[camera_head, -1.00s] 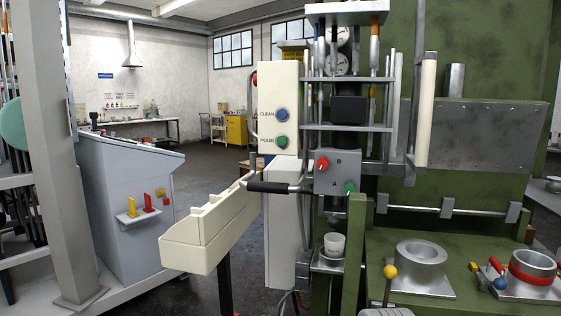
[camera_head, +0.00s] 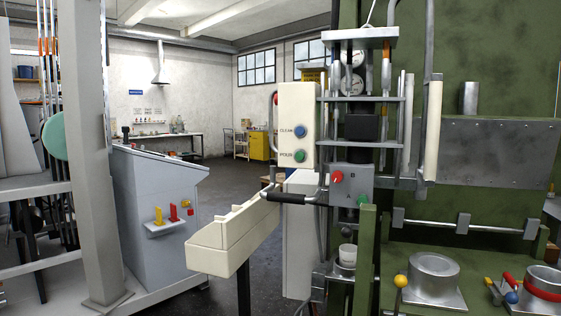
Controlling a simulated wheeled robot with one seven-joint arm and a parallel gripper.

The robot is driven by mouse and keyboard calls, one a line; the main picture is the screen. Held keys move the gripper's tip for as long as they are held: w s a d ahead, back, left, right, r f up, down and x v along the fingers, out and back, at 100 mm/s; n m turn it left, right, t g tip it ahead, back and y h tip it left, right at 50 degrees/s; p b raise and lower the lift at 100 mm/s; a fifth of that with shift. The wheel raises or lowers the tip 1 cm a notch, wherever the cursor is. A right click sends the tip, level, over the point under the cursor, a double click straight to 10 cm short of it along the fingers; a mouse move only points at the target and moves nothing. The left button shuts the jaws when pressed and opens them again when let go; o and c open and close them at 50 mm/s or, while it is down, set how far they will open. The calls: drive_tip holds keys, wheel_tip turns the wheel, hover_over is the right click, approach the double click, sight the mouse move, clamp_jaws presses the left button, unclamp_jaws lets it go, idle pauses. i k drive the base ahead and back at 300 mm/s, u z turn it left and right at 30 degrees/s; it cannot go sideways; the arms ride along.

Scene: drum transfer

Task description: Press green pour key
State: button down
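The green pour key (camera_head: 299,156) is a round button low on a narrow cream panel (camera_head: 297,97), beside the label POUR. A blue key (camera_head: 299,132) labelled CLEAN sits just above it. Nothing covers either key. I cannot tell from this view whether the pour key is pressed in. My gripper is not in view.
Right of the panel, a grey box carries a red knob (camera_head: 337,177) by B and a green knob (camera_head: 362,202) by A. A black handle (camera_head: 290,198) and cream trough (camera_head: 225,240) jut out below.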

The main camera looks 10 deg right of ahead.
sight(299, 155)
drive_tip(key=u, duration=0.5)
drive_tip(key=k, duration=1.15)
drive_tip(key=z, duration=0.3)
drive_tip(key=i, duration=1.75)
drive_tip(key=u, duration=0.9)
